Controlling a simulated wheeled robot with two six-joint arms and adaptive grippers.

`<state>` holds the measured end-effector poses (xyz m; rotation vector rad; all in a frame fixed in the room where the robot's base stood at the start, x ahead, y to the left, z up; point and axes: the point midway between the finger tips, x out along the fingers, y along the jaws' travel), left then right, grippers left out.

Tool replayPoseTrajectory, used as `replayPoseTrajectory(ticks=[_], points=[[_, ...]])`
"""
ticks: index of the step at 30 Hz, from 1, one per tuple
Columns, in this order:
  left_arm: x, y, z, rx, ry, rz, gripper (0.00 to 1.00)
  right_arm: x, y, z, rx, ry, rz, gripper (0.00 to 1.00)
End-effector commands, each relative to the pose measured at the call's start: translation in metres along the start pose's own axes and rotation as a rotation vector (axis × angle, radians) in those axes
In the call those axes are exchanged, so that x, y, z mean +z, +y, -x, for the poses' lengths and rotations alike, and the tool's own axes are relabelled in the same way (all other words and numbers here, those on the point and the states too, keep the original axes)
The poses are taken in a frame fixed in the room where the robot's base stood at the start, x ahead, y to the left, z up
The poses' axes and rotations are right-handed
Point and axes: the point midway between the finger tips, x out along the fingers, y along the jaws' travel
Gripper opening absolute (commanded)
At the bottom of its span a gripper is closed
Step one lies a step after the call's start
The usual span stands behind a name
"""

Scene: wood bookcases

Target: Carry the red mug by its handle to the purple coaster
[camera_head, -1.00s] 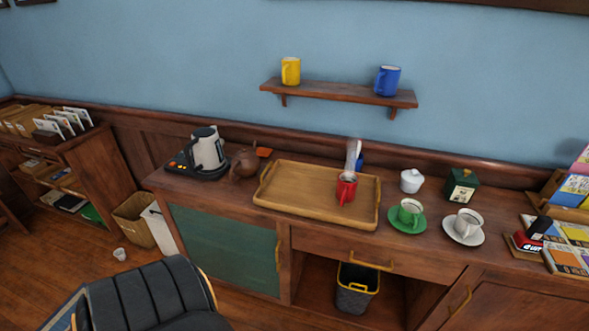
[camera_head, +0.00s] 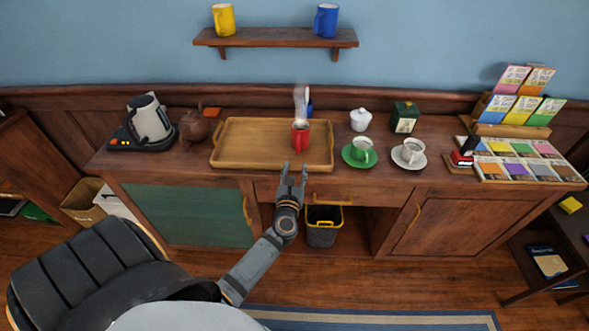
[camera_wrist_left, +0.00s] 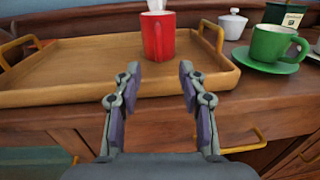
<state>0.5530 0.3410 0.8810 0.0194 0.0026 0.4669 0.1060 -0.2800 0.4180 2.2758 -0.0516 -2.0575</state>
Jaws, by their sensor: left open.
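The red mug (camera_head: 300,136) stands upright on the right part of a wooden tray (camera_head: 236,152) on the cabinet top. In the left wrist view the red mug (camera_wrist_left: 167,38) is ahead, between and beyond the fingertips, with its handle (camera_wrist_left: 158,40) facing the camera. My left gripper (camera_head: 292,168) is open and empty in front of the tray's near edge, short of the mug. Its two fingers also show in the left wrist view (camera_wrist_left: 160,75), well apart. My right gripper is out of view.
A green cup (camera_head: 362,150) on a green saucer and a white cup (camera_head: 411,148) on a white saucer stand right of the tray. A kettle (camera_head: 150,120) and brown teapot (camera_head: 194,126) stand left. A pale upright object is behind the mug.

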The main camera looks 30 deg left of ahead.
Motion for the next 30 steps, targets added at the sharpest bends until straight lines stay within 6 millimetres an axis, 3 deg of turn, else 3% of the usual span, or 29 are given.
replayPoseTrajectory(ticks=[8,30], points=[[0.001,0.002,-0.008,0.009,0.000,0.023,0.41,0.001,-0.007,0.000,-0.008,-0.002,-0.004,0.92],[-0.002,0.002,-0.087,0.008,0.001,0.018,0.41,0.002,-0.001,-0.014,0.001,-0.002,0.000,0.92]])
